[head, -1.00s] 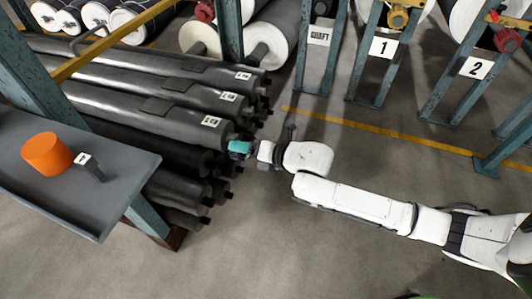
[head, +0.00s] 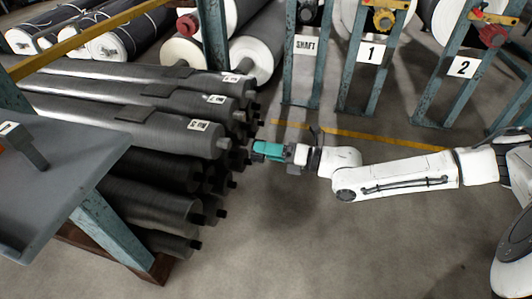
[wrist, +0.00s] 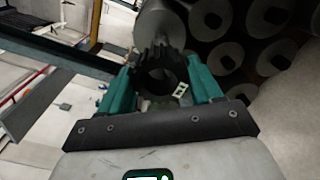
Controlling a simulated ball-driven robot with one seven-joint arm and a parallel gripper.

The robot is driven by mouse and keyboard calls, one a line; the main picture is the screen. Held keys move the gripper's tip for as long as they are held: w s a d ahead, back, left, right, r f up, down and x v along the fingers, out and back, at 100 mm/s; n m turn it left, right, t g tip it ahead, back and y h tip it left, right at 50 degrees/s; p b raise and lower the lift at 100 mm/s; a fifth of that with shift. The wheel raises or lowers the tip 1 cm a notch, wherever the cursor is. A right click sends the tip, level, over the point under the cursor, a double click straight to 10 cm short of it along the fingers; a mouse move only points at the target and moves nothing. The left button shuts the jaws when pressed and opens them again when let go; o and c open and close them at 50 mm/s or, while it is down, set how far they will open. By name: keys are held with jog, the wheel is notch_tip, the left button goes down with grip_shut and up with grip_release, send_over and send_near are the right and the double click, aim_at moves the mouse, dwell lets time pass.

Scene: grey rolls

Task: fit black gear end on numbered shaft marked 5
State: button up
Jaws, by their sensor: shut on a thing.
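My gripper (wrist: 163,88) is shut on a black toothed gear end (wrist: 153,60), which carries a small white tag, between its teal fingers. In the head view my gripper (head: 256,150) points left, just right of the ends of the stacked grey shafts (head: 170,131). In the wrist view a round grey shaft end (wrist: 166,22) lies just beyond the gear end; I cannot tell whether they touch. White labels sit on the upper shafts, the nearest one (head: 199,125) close to my gripper. Their numbers are too small to read surely.
Several more shafts (head: 150,205) are stacked below, their ends sticking out. A grey tray (head: 75,170) on a teal post is at left. Floor in front is clear.

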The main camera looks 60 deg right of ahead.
aim_at(230, 143)
jog(key=shift+p+x, duration=0.3)
jog(key=shift+x, duration=2.45)
jog(key=shift+d+r, duration=0.15)
jog(key=shift+w+a, duration=0.2)
jog(key=shift+w, duration=0.4)
jog(key=shift+w+a, duration=0.15)
jog(key=shift+w, duration=0.2)
jog(key=shift+b+x, duration=0.45)
jog(key=shift+x, duration=0.85)
jog(key=o, duration=1.4)
